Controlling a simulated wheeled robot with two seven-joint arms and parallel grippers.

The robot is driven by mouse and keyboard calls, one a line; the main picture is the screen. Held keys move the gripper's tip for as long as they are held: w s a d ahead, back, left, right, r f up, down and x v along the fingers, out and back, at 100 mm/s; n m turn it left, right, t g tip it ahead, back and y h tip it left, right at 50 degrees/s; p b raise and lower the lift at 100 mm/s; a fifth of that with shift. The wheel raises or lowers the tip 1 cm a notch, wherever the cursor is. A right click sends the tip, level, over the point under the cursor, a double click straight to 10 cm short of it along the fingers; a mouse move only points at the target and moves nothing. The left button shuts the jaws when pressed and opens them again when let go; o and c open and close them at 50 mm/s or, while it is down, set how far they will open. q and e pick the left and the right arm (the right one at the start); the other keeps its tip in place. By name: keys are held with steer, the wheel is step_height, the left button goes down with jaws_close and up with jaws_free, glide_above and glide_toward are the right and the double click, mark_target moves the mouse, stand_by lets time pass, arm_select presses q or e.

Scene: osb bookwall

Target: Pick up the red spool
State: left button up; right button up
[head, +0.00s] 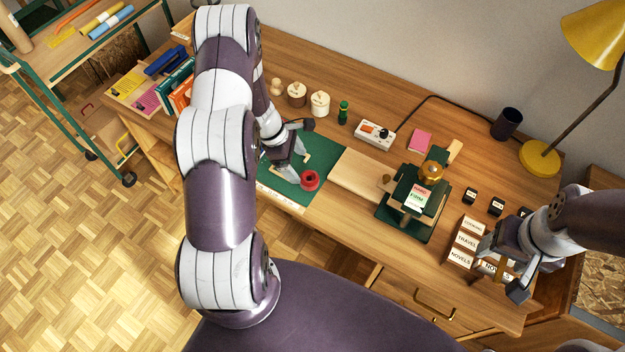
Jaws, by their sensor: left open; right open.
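The red spool (310,181) lies on the green cutting mat (318,156) near the front edge of the desk. It is a small round red thing with a dark centre. My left gripper (299,167) is open, just up and left of the spool, with its fingers over the mat; I cannot tell whether a fingertip touches the spool. My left arm hides the left part of the mat. My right gripper (497,272) is open at the right, over the small labelled boxes, far from the spool.
A wooden board (357,172) lies right of the mat, then a green press (409,208) with a brass knob. Labelled blocks (467,240) stand near my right gripper. Round tins (320,103), a green bottle (343,112) and a white device (375,135) stand behind. A yellow lamp (540,158) stands at back right.

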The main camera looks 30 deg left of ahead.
mark_target(307, 176)
arm_select(q)
steer(key=p+x, duration=0.1)
steer(key=x, duration=0.6)
steer(key=shift+w+f, duration=0.2)
steer(key=shift+f, duration=0.2)
steer(key=shift+d, duration=0.2)
steer(key=shift+c, duration=1.2)
steer(key=c, duration=1)
